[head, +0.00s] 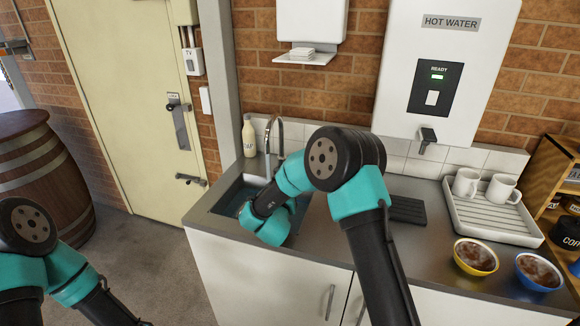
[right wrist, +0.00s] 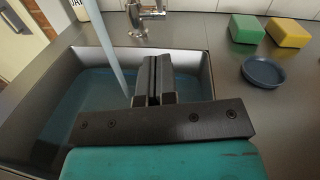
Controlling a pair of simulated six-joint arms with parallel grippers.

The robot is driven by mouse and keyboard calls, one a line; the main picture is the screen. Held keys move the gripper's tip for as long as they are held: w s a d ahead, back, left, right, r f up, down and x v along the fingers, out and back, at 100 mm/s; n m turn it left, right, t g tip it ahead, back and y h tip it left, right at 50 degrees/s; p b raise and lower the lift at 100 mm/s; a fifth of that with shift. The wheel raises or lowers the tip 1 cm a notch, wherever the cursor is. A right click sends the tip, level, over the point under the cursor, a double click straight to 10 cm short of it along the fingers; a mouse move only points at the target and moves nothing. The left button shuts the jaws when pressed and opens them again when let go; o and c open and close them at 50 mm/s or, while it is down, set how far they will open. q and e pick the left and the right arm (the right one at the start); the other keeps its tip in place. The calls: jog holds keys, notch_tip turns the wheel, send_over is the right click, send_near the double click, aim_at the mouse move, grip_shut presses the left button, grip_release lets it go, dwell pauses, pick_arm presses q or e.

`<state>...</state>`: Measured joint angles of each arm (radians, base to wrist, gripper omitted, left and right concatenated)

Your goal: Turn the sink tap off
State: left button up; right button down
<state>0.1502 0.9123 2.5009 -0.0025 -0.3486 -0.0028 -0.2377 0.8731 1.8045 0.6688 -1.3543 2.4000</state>
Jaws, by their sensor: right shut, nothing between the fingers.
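The chrome sink tap (head: 281,138) has an arched spout and stands behind the sink (head: 233,196) in the head view. In the right wrist view, the lower tap body with its side fitting (right wrist: 150,14) shows at the top. A pale blue stream of water (right wrist: 112,58) runs down into the sink, which holds bluish water. My right gripper (right wrist: 154,68) is shut and empty over the sink, in front of the tap and apart from it in the picture. In the head view my right arm hides its fingers. My left gripper is out of view.
Green (right wrist: 246,29) and yellow (right wrist: 288,33) sponges and a dark blue dish (right wrist: 264,73) lie right of the sink. A cream bottle (head: 249,136) stands left of the tap. A mug tray (head: 480,222) and two bowls (head: 475,257) (head: 538,272) are farther right.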

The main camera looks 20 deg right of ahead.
jog(key=r+x, duration=0.3)
jog(key=x, duration=0.9)
jog(key=shift+a, duration=0.15)
jog(key=shift+w+r+g, duration=0.1)
jog(key=shift+w+g, duration=0.1)
jog(key=shift+g, duration=0.1)
